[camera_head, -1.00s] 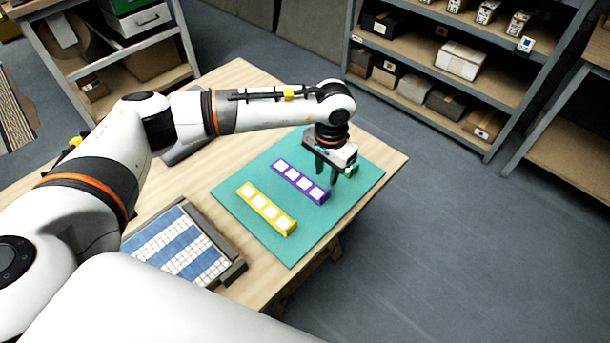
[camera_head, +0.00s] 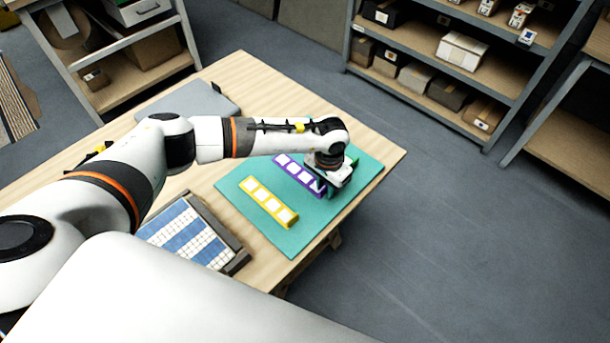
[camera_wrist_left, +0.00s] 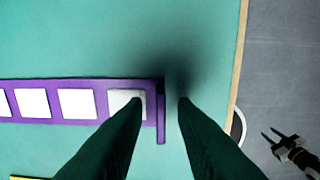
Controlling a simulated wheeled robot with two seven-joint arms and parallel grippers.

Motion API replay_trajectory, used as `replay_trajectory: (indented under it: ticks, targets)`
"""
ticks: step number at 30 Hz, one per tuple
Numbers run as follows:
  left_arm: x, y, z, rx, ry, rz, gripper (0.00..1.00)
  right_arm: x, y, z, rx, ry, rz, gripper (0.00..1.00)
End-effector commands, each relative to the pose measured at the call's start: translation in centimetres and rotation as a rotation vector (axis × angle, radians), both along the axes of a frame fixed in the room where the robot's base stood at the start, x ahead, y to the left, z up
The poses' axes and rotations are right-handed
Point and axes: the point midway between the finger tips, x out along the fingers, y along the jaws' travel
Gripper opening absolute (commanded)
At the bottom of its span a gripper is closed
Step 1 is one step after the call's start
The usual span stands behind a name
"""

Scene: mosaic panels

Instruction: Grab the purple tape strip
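The purple tape strip (camera_head: 289,169) lies on the teal mat with white squares along it. Its right end is partly hidden by my left gripper (camera_head: 325,190) in the head view. In the left wrist view the purple strip (camera_wrist_left: 80,119) runs in from the left, and its end tab (camera_wrist_left: 161,130) lies between the two dark fingers of my left gripper (camera_wrist_left: 159,102). The fingers are apart, low over the strip's end, with no visible grip. A dark two-pronged gripper (camera_wrist_left: 268,136), apparently my right one, shows beyond the table edge with its prongs apart.
A yellow strip (camera_head: 268,203) lies on the teal mat (camera_head: 292,245) in front of the purple one. A green piece is mostly hidden behind the left gripper. A blue-and-white mosaic panel (camera_head: 185,236) sits to the left. Shelves (camera_head: 520,75) stand behind.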

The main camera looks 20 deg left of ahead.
Motion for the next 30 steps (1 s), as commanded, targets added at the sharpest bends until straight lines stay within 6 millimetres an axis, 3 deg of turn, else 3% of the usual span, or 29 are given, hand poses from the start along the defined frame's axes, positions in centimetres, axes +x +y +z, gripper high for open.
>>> replay_trajectory:
  ticks: [1, 4, 17, 30]
  targets:
    - [0.0, 0.0, 0.0, 0.000, 0.000, 0.000, 0.16, -0.1, 0.0, 0.0, 0.000, 0.001, 0.000, 0.36]
    - [0.0, 0.0, 0.0, 0.000, 0.000, 0.000, 0.00, -0.1, -0.1, 0.0, -0.001, 0.002, 0.001, 0.36]
    - [0.1, 0.0, 0.7, -0.001, -0.002, 0.001, 0.00, -0.1, -0.6, -0.3, -0.008, 0.002, 0.003, 0.36]
    - [0.1, 0.0, 8.6, -0.002, -0.003, 0.001, 0.00, 0.0, -0.6, -2.6, -0.008, 0.001, 0.004, 0.36]
